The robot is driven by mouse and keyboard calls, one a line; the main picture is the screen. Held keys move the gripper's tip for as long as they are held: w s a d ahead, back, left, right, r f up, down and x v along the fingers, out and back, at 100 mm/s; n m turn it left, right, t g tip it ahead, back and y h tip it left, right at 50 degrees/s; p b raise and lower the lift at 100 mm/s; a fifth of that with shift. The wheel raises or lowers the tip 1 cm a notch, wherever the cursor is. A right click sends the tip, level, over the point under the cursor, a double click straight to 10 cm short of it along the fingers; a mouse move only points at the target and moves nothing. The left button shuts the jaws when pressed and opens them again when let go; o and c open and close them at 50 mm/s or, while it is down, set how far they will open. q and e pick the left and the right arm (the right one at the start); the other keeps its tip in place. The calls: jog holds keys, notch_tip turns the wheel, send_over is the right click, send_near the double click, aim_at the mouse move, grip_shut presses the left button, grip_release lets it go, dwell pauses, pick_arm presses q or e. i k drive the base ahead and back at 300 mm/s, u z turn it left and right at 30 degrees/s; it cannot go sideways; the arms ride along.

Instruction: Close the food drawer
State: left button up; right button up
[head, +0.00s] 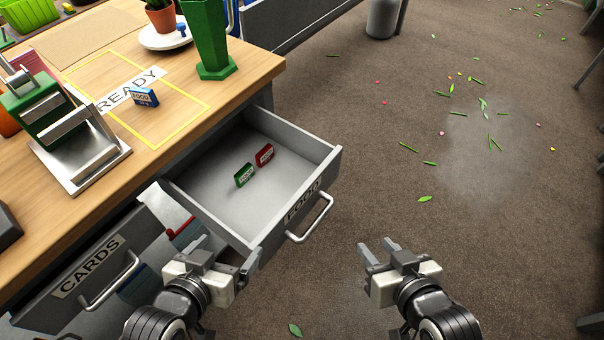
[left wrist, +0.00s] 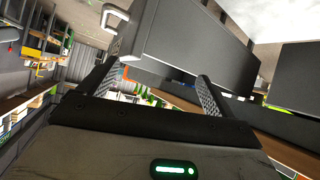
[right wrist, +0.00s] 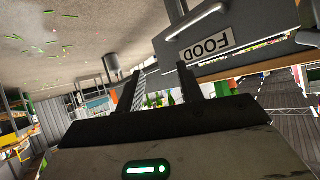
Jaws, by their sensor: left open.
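The food drawer (head: 322,172) is pulled out from the desk in the head view. Its grey front carries a FOOD label and a bar handle (head: 312,222). A green packet (head: 244,175) and a red packet (head: 264,154) stand inside it. My left gripper (head: 226,252) is open and empty by the drawer's near front corner; the drawer fills much of the upper left wrist view (left wrist: 195,45). My right gripper (head: 378,250) is open and empty, to the right of the handle and apart from it. The FOOD label shows in the right wrist view (right wrist: 208,47).
The cards drawer (head: 60,290) is also pulled out at the lower left, close to my left arm.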

aim_at(266, 211)
jog(key=u, duration=0.15)
jog(key=k, duration=0.9)
jog(key=u, duration=0.4)
jog(key=i, duration=0.5)
jog(key=z, duration=0.05)
